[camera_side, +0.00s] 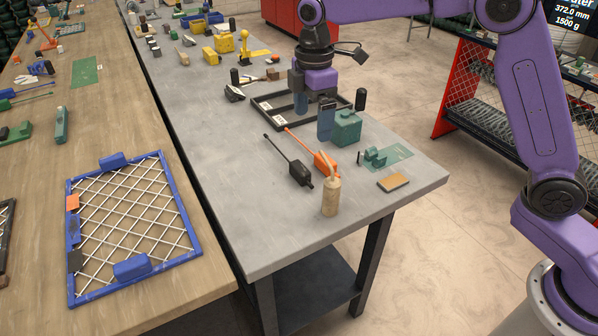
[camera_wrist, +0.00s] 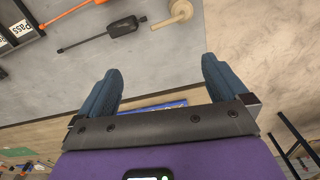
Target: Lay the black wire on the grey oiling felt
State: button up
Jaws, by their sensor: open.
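The black wire (camera_side: 290,162), a thin dark rod with a thick black block at its near end, lies on the grey table. It also shows in the wrist view (camera_wrist: 120,27), beyond my fingertips. My gripper (camera_side: 313,112) is above the table, over the black tray area and behind the wire in the side view. Its two blue fingers stand wide apart with nothing between them, also in the wrist view (camera_wrist: 160,70). I cannot pick out a grey oiling felt with certainty in either view.
An orange tool (camera_side: 322,160) lies close beside the black wire, and a wooden bottle (camera_side: 332,197) stands near its block. A green box (camera_side: 347,127), a green mat (camera_side: 398,158) and a tan pad (camera_side: 393,183) are to the right. The table's front-left surface is clear.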

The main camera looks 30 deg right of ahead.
jog(key=n, duration=0.1)
send_over(300, 167)
jog(key=f, duration=0.2)
notch_tip(300, 167, down, 18)
jog(key=shift+r, duration=0.2)
dwell(0.3)
